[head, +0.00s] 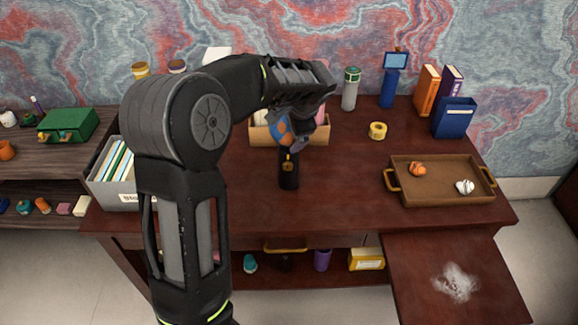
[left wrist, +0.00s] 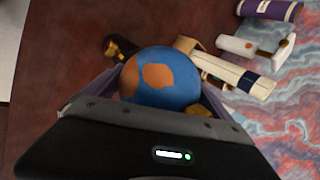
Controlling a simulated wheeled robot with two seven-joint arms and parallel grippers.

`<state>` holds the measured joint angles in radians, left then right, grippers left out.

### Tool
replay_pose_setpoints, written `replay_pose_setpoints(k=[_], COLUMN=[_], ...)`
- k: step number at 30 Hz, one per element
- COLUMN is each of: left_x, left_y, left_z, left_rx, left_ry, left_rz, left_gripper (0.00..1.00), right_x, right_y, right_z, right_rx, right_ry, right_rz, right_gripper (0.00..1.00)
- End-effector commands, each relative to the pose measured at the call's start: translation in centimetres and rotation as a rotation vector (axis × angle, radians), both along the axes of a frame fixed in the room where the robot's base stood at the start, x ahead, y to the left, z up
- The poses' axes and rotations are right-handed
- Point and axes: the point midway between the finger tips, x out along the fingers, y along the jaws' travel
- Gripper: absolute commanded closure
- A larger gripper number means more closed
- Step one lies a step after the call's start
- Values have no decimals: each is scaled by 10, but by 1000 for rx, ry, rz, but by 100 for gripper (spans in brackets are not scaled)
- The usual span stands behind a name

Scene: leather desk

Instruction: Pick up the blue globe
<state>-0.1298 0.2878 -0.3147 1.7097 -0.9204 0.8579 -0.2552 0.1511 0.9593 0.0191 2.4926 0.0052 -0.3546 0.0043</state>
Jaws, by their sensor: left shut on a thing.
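The blue globe (head: 281,130), with orange land patches, is partly hidden by my left gripper (head: 288,134) in the head view, above the middle of the desk. In the left wrist view the globe (left wrist: 165,78) sits between the two fingers of my left gripper (left wrist: 160,92). The fingers are shut on it, one on each side. The globe's underside is hidden, and I cannot tell its exact height above the desk. My right gripper is in neither view.
A dark bottle (head: 288,178) stands just below the globe in the head view. A wooden box (head: 318,136) is behind it. A brown tray (head: 440,202) with small items lies to the right, near yellow tape (head: 377,130). The desk (head: 335,195) between bottle and tray is clear.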

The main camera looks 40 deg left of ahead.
Motion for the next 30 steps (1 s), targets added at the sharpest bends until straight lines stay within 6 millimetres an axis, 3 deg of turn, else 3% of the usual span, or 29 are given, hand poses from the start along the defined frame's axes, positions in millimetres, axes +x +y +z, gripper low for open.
replay_pose_setpoints(k=[15, 23, 30], left_x=[0, 1, 1], left_y=[0, 0, 0], left_z=[1, 2, 29], left_rx=[0, 1, 0], left_ry=[-1, -2, -7], left_rz=[-1, 0, 1], left_gripper=[78, 79, 79], right_x=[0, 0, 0], right_y=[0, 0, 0], right_z=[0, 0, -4], right_rx=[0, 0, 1], right_ry=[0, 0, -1], right_rz=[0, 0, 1], right_gripper=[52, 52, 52])
